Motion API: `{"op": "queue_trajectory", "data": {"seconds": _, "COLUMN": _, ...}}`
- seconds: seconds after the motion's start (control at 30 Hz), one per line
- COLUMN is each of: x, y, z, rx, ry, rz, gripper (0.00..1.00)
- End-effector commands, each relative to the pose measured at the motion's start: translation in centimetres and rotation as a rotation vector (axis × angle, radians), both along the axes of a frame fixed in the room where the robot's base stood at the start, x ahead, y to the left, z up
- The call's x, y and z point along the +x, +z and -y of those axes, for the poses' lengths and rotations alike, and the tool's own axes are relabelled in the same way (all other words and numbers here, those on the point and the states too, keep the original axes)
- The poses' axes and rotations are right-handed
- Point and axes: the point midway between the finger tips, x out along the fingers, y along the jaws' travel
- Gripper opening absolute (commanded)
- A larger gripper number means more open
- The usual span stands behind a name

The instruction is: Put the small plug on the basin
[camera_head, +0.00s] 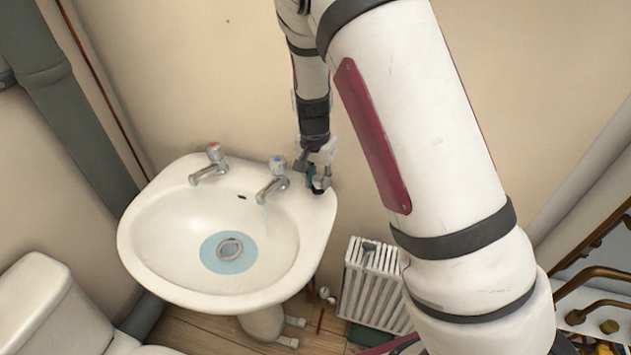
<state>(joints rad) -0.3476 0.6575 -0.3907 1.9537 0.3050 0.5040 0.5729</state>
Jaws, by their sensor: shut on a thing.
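The white basin (165,270) is fixed to the wall at left of centre. My gripper (316,182) is at the basin's back right corner, over the rim beside the right tap. It is shut on a small dark thing, which I take to be the small plug (318,190). The fingers hide most of it, and I cannot tell whether it touches the rim. A flat blue disc (214,258) with a grey ring (230,249) lies in the bottom of the bowl, around the drain.
Two chrome taps stand on the back rim: a red-topped left one (210,165) and a blue-topped right one (274,181), close to my gripper. A thin stream falls from the right tap. A white radiator (372,285) stands right of the basin; a toilet (50,310) is at lower left.

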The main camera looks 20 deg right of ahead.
Motion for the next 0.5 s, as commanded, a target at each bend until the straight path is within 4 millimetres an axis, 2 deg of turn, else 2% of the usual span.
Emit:
{"op": "queue_trajectory", "data": {"seconds": 0.1, "x": 1.9, "y": -0.2, "z": 0.1, "rx": -0.001, "ry": -0.001, "rz": 0.0, "gripper": 0.0}}
{"op": "queue_trajectory", "data": {"seconds": 0.2, "x": 2.7, "y": -0.3, "z": 0.1, "rx": -0.001, "ry": 0.0, "rz": -0.001, "gripper": 0.0}}
{"op": "queue_trajectory", "data": {"seconds": 0.33, "x": 2.8, "y": -0.8, "z": 0.1, "rx": 0.0, "ry": 0.0, "rz": -0.003, "gripper": 0.0}}
{"op": "queue_trajectory", "data": {"seconds": 0.5, "x": 2.7, "y": -3.0, "z": 0.2, "rx": -0.001, "ry": 0.0, "rz": -0.005, "gripper": 0.0}}
